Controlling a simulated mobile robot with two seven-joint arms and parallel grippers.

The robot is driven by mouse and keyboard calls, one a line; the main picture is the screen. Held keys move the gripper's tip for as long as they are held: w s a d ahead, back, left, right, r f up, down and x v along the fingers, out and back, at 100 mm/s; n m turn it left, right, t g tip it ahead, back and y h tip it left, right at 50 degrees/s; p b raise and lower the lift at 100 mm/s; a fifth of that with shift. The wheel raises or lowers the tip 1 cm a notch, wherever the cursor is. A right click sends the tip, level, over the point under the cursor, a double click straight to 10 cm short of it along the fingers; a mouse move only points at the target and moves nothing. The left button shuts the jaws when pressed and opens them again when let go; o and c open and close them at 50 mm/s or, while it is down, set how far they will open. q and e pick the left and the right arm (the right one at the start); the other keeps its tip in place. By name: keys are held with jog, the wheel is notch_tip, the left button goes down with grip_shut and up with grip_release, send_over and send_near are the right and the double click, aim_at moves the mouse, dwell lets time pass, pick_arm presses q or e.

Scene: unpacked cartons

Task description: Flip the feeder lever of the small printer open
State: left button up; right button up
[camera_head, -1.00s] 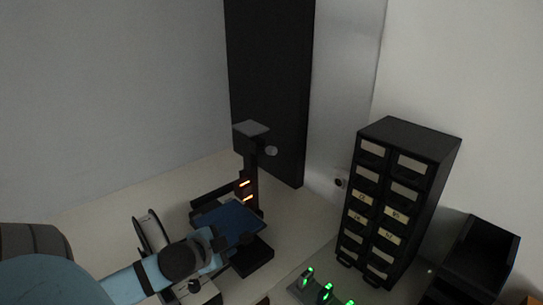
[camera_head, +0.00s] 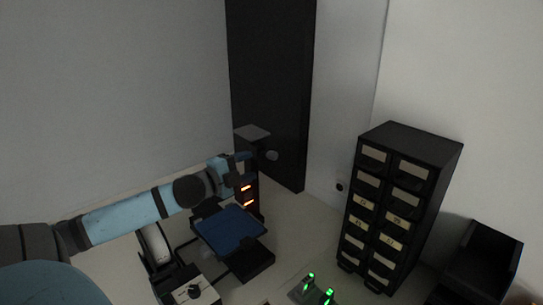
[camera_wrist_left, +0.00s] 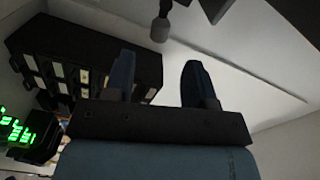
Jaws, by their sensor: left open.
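The small printer shows in the head view with a blue bed (camera_head: 232,228), a dark upright column and a grey top plate (camera_head: 252,132). A grey rounded knob, which looks like the feeder lever (camera_head: 272,155), sticks out on the right of the column. It seems to show also in the left wrist view, as a grey knob on a stalk (camera_wrist_left: 160,29) beyond the fingertips. My left gripper (camera_head: 244,157) is at the column, just left of the knob. Its two blue fingers (camera_wrist_left: 158,68) are apart with nothing between them. My right gripper is not in view.
A black drawer cabinet (camera_head: 403,205) stands at the right, with a black bin (camera_head: 484,262) beside it. Green-lit devices (camera_head: 310,283) are at the bottom. A white spool (camera_head: 155,245) sits left of the bed. A tall dark panel (camera_head: 272,85) stands behind the printer.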

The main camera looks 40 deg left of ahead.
aim_at(268, 157)
pick_arm(q)
jog(key=shift+w+d+p, duration=0.2)
jog(key=shift+w+p, duration=0.05)
jog(key=shift+w, duration=2)
jog(key=shift+w+d+p, duration=0.2)
jog(key=shift+w+p, duration=0.05)
jog(key=shift+w, duration=2)
